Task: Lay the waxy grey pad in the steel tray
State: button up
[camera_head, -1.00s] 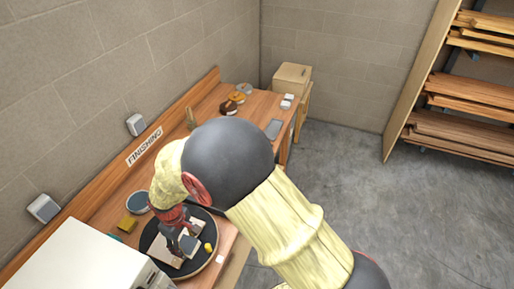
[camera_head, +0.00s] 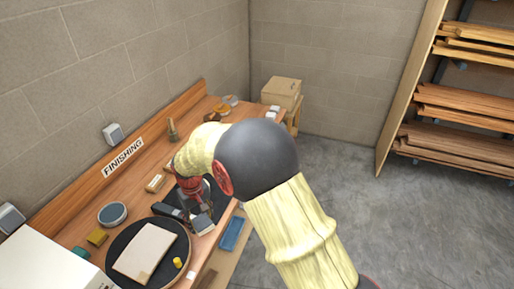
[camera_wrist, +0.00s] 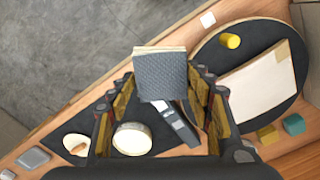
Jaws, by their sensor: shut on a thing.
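My gripper (camera_wrist: 164,82) is shut on a grey pad (camera_wrist: 160,72) with a textured face and a cream layer along its top edge. In the head view the pad (camera_head: 203,225) shows pale at the fingertips of my gripper (camera_head: 190,216), above the bench beside the round turntable. A flat grey rounded rectangle (camera_wrist: 33,158) lies at the lower left of the wrist view. It may be the steel tray, but I cannot tell for sure; my arm seems to hide that area in the head view.
The dark turntable (camera_head: 119,245) bears a pale board (camera_head: 146,250) and a yellow cylinder (camera_head: 177,262). A round whitish tin (camera_wrist: 132,138) and an oval tan-and-white item (camera_wrist: 76,147) lie on a dark mat. A blue tray (camera_head: 232,233) sits by the bench's front edge.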

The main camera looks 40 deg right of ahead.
jog(key=f+b, duration=0.3)
jog(key=f, duration=0.1)
jog(key=f+b, duration=0.3)
jog(key=b, duration=0.1)
jog(key=f+b, duration=0.3)
jog(key=f, duration=0.1)
jog(key=shift+w+d+f, duration=0.15)
jog(key=shift+d+f, duration=0.15)
jog(key=shift+f+b, duration=0.4)
jog(key=shift+b, duration=0.1)
